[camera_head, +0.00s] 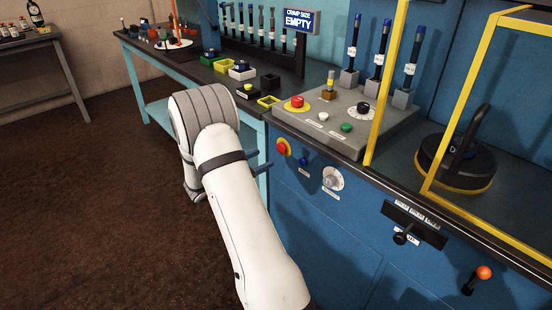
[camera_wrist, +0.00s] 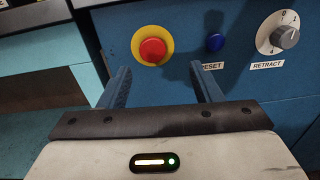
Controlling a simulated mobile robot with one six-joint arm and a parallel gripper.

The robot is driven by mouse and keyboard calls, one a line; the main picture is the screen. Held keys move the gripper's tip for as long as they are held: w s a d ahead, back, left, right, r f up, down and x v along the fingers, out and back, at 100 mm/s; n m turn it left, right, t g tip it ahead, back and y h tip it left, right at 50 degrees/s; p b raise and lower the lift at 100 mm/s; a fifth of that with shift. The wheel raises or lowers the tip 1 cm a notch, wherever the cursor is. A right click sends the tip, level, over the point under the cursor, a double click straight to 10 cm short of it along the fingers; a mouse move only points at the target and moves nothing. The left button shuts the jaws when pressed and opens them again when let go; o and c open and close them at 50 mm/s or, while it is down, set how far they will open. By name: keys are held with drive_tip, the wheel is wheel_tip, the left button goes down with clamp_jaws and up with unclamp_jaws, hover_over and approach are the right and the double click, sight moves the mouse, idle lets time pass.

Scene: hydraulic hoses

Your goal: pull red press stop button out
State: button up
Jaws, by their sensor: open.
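The red stop button (camera_wrist: 152,50) sits on a yellow round plate on the blue front panel, at the top middle of the wrist view. In the head view the same red button (camera_head: 282,148) is on the panel's upper left, just right of my arm. My gripper (camera_wrist: 160,80) has two blue fingers, open and empty, pointing at the panel. The button shows between and beyond the fingertips, apart from them.
A blue reset button (camera_wrist: 215,42) and a retract dial (camera_wrist: 285,38) are right of the red button. Another red button (camera_head: 297,103) is on the grey console above. A dark lever bracket (camera_head: 414,224) sticks out lower right. The brown floor at left is clear.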

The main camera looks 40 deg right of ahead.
sight(280, 150)
drive_tip(key=shift+n+t, duration=0.3)
drive_tip(key=shift+n, duration=0.1)
drive_tip(key=d, duration=0.2)
drive_tip(key=w+d, duration=0.1)
drive_tip(key=d, duration=0.2)
drive_tip(key=d+f, duration=0.1)
drive_tip(key=d, duration=0.2)
drive_tip(key=shift+w, duration=0.3)
